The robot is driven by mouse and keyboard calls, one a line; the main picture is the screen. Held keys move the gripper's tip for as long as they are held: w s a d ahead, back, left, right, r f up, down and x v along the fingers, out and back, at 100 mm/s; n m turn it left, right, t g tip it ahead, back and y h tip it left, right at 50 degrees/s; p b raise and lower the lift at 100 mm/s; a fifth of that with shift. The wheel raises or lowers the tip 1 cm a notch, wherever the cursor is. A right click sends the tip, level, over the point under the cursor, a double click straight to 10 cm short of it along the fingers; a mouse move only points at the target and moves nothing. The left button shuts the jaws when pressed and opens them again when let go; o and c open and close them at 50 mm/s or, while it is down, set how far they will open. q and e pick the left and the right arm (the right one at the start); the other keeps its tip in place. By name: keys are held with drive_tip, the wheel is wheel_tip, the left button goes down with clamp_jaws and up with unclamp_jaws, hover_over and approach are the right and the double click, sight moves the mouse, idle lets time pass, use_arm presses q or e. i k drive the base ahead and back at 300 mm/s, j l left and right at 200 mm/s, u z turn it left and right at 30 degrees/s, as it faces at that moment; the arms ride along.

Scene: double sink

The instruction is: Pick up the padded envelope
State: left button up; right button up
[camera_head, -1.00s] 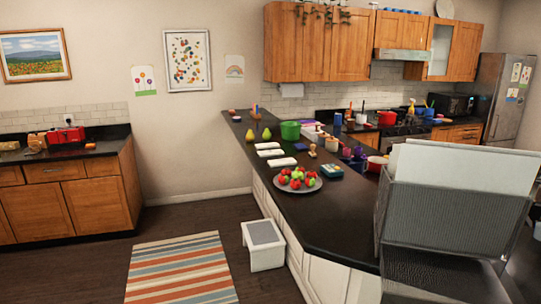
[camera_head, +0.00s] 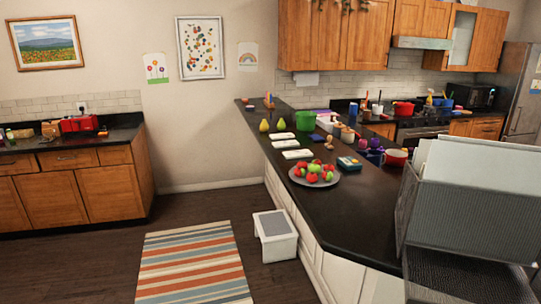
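I cannot make out a padded envelope for certain. Two flat white items, a farther one (camera_head: 284,144) and a nearer one (camera_head: 297,154), lie on the dark counter (camera_head: 345,215) beyond the fruit plate; they are too small to identify. Large pale sheets or folders (camera_head: 480,165) stand in a grey mesh holder (camera_head: 465,215) at the right front, and I cannot tell whether an envelope is among them. Neither of my grippers is in view.
A plate of red and green fruit (camera_head: 314,174), a green bowl (camera_head: 305,121), pears and a red pot (camera_head: 395,157) stand on the counter. A white step stool (camera_head: 276,236) is beside it. A striped rug (camera_head: 194,265) lies on the floor at left, with open floor around it.

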sight(290, 144)
drive_tip(key=i+j+u, duration=0.1)
drive_tip(key=i+u, duration=0.4)
drive_tip(key=i, duration=1.1)
drive_tip(key=i+j+z, duration=0.1)
drive_tip(key=i+z, duration=0.4)
drive_tip(key=i+j+z, duration=0.3)
drive_tip(key=i+z, duration=0.15)
drive_tip(key=i+j+z, duration=0.5)
drive_tip(key=k+l, duration=0.1)
